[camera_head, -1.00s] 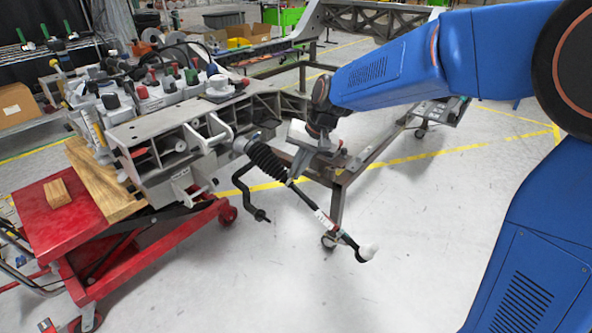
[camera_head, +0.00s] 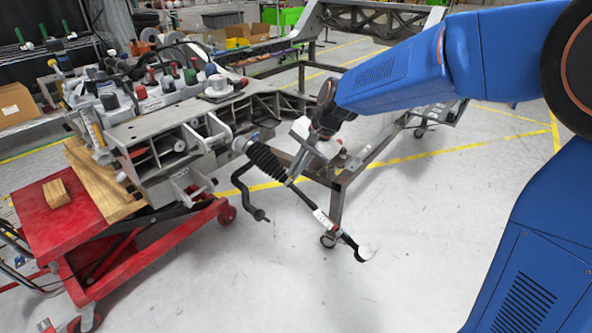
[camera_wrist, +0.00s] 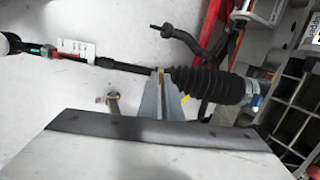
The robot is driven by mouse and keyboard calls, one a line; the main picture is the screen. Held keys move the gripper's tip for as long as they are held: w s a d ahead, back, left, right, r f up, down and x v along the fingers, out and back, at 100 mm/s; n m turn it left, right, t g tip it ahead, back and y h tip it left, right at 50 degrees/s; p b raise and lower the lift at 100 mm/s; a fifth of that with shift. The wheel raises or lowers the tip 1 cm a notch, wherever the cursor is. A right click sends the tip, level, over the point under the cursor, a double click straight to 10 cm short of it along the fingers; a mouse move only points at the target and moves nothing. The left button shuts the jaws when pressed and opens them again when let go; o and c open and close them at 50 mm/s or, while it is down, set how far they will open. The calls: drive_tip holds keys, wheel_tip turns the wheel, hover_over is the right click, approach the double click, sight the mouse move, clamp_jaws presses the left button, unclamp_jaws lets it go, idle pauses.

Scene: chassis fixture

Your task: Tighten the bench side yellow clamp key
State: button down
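My gripper (camera_wrist: 165,78) is seen in the wrist view, its two narrow grey fingers close together at the thin end of the black ribbed boot (camera_wrist: 207,86). A small yellow strip (camera_wrist: 161,76) shows between the fingertips; I cannot tell for sure that it is the yellow clamp key, or whether the fingers press on it. In the head view, my gripper (camera_head: 294,178) points down at the same end of the boot (camera_head: 266,160). The clamp key cannot be made out in the head view. A slim rod (camera_head: 315,210) with a white tag runs on from the boot.
The grey chassis beam (camera_head: 190,125) rests over a red lift cart (camera_head: 70,220) at left. A black bent bar (camera_head: 247,205) hangs below the boot. A steel frame on casters (camera_head: 340,195) stands close behind my gripper. The floor at front is clear.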

drive_tip(key=c, duration=1.9)
unclamp_jaws()
drive_tip(key=shift+c, duration=0.2)
drive_tip(key=v, duration=1.7)
drive_tip(key=shift+r, duration=0.2)
drive_tip(key=shift+d, duration=0.15)
drive_tip(key=s+d+f+n+t+h, duration=0.1)
drive_tip(key=s+d+f+n, duration=0.1)
drive_tip(key=s+d+f, duration=0.2)
drive_tip(key=s+d+f+n+t+h, duration=0.1)
drive_tip(key=s+d+f, duration=0.3)
drive_tip(key=s+d, duration=0.6)
drive_tip(key=s+d+f+n+t+h, duration=0.1)
drive_tip(key=s+d+f, duration=0.4)
drive_tip(key=s, duration=0.8)
drive_tip(key=d+n+h, duration=0.1)
drive_tip(key=d+n, duration=0.1)
drive_tip(key=d, duration=0.1)
drive_tip(key=shift+s+h, duration=0.4)
